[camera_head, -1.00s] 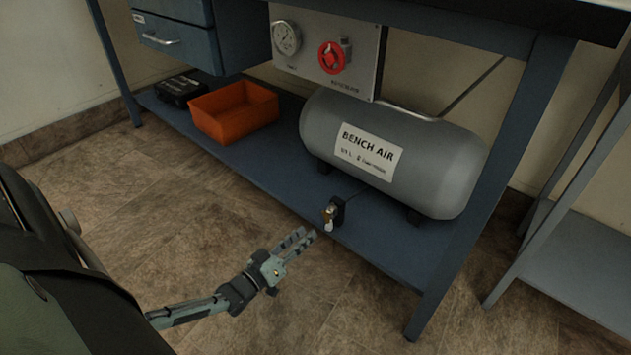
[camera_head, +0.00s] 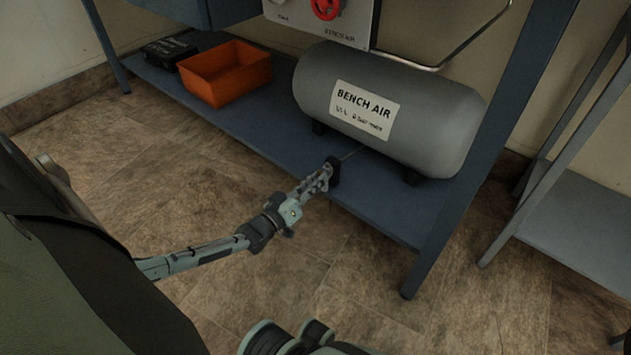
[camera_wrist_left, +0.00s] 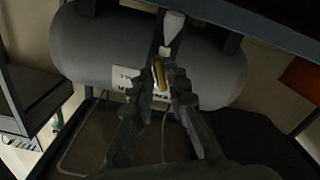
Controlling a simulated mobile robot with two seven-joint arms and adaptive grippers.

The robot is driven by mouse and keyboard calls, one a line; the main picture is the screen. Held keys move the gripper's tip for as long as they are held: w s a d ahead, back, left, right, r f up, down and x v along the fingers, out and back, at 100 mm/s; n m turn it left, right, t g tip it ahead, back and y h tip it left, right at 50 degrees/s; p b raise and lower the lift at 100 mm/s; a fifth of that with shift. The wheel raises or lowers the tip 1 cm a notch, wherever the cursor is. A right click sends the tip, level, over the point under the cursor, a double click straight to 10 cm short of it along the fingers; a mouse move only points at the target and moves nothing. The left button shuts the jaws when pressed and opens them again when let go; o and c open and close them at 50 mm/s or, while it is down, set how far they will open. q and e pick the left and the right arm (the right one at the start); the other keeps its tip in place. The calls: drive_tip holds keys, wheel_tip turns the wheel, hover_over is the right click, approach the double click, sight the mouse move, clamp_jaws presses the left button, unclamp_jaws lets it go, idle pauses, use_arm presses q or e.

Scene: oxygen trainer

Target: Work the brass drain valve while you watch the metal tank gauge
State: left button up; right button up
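The brass drain valve (camera_wrist_left: 160,74) shows in the left wrist view as a narrow brass piece between the fingertips of my left gripper (camera_wrist_left: 164,84). The fingers are drawn close on both sides of it and appear to hold it. In the head view my left gripper (camera_head: 322,181) covers most of the valve, by a dark block at the shelf's front edge. The valve belongs to the grey "BENCH AIR" tank (camera_head: 440,128). The metal tank gauge is almost wholly cut off by the top of the head view, so its needle cannot be read. My right gripper is not in view.
A red handwheel (camera_head: 325,6) sits on the light panel (camera_head: 350,22) above the tank. An orange bin (camera_head: 228,75) and a black case (camera_head: 170,51) stand on the blue lower shelf (camera_head: 262,128). A blue bench leg (camera_head: 455,190) stands right. The floor in front is clear.

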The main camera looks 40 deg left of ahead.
use_arm(q)
clamp_jaws()
drive_tip(key=m+p, duration=0.1)
drive_tip(key=m, duration=0.4)
drive_tip(key=shift+m, duration=0.4)
drive_tip(key=o, duration=0.5)
unclamp_jaws()
